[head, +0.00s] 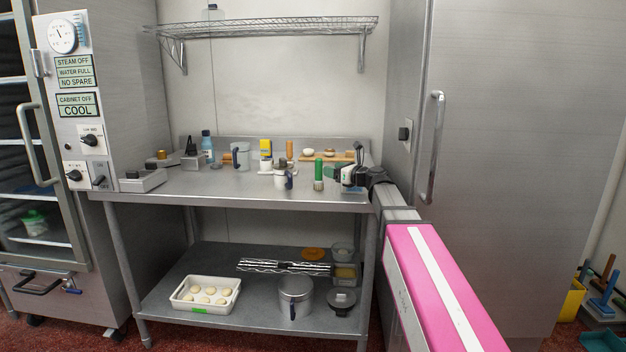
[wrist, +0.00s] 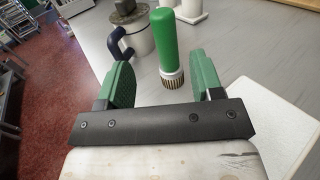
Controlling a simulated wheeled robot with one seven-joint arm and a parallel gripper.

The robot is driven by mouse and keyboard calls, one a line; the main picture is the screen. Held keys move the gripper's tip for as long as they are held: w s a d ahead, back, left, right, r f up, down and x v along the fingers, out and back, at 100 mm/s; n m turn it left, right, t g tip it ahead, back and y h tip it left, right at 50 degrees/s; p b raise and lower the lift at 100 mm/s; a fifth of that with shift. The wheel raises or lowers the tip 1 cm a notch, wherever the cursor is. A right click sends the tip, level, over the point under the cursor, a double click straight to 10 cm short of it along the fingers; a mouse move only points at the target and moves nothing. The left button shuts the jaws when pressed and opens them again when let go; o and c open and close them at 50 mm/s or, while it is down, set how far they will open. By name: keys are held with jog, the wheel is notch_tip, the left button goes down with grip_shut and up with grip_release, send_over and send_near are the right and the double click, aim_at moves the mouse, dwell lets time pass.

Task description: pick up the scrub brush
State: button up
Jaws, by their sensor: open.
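The scrub brush (head: 318,171) stands upright on the steel table, green handle up and pale bristles down. In the wrist view the brush (wrist: 164,45) shows ahead, lined up with the gap between my fingers. My gripper (wrist: 160,62) is open with its green fingers apart and nothing held. In the head view my gripper (head: 333,173) is just right of the brush, low over the table, with a small gap to it. Whether the brush is partly between the fingertips is hard to tell.
A white mug-like container with a dark blue handle (wrist: 137,37) stands close left of the brush. Behind are a yellow-topped item (head: 266,148) and a wooden board (head: 312,157). A tall steel cabinet (head: 500,120) is on the right. The table's front edge is clear.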

aim_at(321, 166)
jog(key=x, duration=0.5)
jog(key=shift+d, duration=0.1)
jog(key=x, duration=0.5)
jog(key=shift+w+d+f, duration=0.15)
jog(key=shift+w, duration=0.1)
jog(key=shift+c, duration=0.2)
jog(key=c, duration=1)
